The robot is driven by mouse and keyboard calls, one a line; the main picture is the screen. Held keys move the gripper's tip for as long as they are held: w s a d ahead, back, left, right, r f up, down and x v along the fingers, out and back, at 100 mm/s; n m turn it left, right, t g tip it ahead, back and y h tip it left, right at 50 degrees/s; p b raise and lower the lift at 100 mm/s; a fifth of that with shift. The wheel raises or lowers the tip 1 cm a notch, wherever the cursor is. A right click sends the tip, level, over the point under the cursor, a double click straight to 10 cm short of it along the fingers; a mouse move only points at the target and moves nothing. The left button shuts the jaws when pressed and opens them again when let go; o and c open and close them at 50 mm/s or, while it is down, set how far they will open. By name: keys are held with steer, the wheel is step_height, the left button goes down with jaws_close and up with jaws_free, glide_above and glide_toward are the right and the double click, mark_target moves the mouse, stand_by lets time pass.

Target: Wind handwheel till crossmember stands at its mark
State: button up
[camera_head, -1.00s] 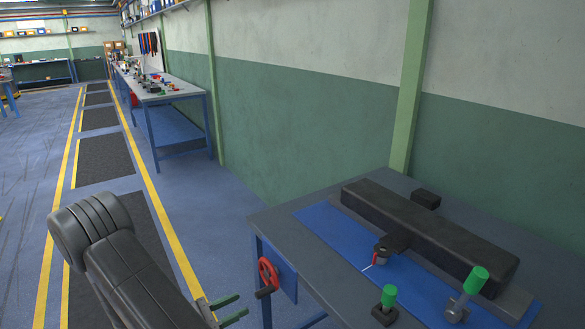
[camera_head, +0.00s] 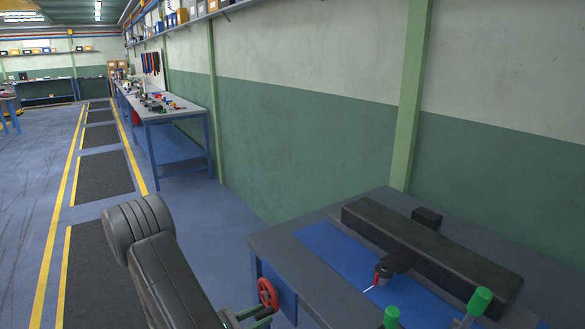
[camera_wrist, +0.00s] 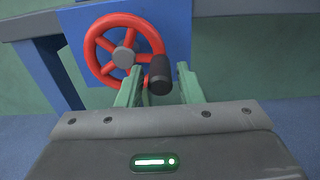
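The red handwheel (camera_head: 268,294) is on the blue front panel of the near bench; it fills the upper part of the wrist view (camera_wrist: 98,31). Its black handle (camera_wrist: 160,75) sticks out at the wheel's lower right. My gripper (camera_wrist: 158,84) has its two green fingers apart, one on each side of the handle, with a visible gap at the right finger. In the head view my gripper (camera_head: 260,319) is just below the wheel. The crossmember (camera_head: 440,250) is a long black beam on the bench. A red pointer (camera_head: 379,278) sits beside a white line (camera_head: 371,289) on the blue plate.
The bench top (camera_head: 300,228) carries the blue plate (camera_head: 330,255) and two green-topped levers (camera_head: 480,300). A wall with a green post (camera_head: 410,110) stands behind. Another bench (camera_head: 165,113) is farther back. The floor lane at left is clear.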

jaws_close()
steer(key=shift+w+a+r+p, duration=0.1)
steer(key=shift+r+p, duration=0.8)
steer(key=shift+r, duration=0.45)
steer(key=shift+w+a+r+p, duration=0.25)
steer(key=shift+w+r+p, duration=0.1)
steer(key=shift+r, duration=0.15)
steer(key=shift+w+a+r+p, duration=0.25)
steer(key=shift+w+r, duration=0.1)
steer(key=shift+r, duration=0.1)
steer(key=shift+w, duration=0.1)
steer(key=shift+a, duration=0.1)
